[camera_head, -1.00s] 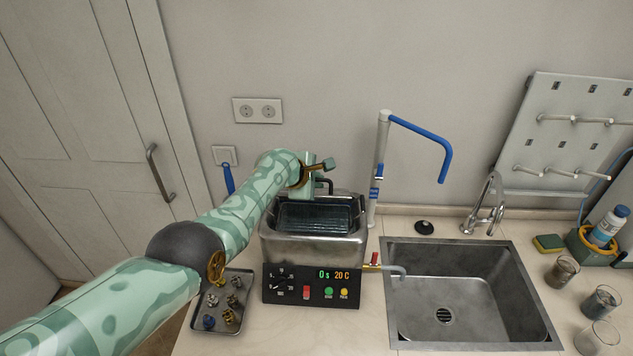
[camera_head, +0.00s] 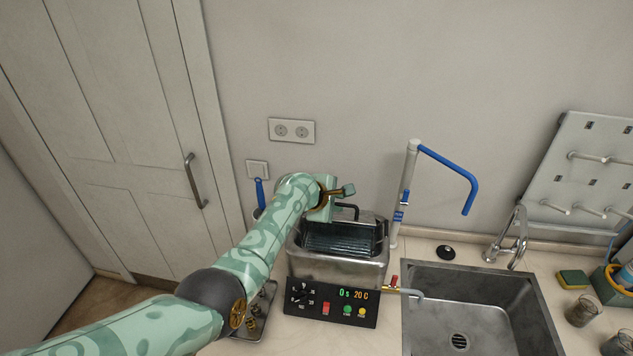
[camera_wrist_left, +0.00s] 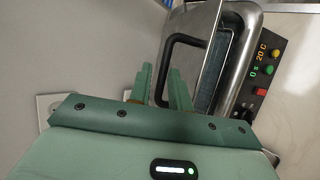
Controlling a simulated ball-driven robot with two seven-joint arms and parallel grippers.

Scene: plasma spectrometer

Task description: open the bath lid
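The steel bath (camera_head: 336,270) stands on the counter left of the sink, with its dark, ribbed inside showing. Its lid (camera_wrist_left: 191,60) appears raised at the back side. The lid's black loop handle (camera_head: 347,207) shows beside my left gripper (camera_head: 331,200); it also shows in the left wrist view (camera_wrist_left: 172,46). There, the two green fingers of my left gripper (camera_wrist_left: 161,88) are apart, with the lower part of the handle between them. Whether a finger touches the handle cannot be told. My right gripper is not in view.
A control panel (camera_head: 331,304) is on the bath's front, and a drain tap (camera_head: 394,284) is at its right. A blue-armed stand pipe (camera_head: 406,190) rises behind. The sink (camera_head: 470,310) is at the right. A small tray (camera_head: 262,318) lies partly under my left arm.

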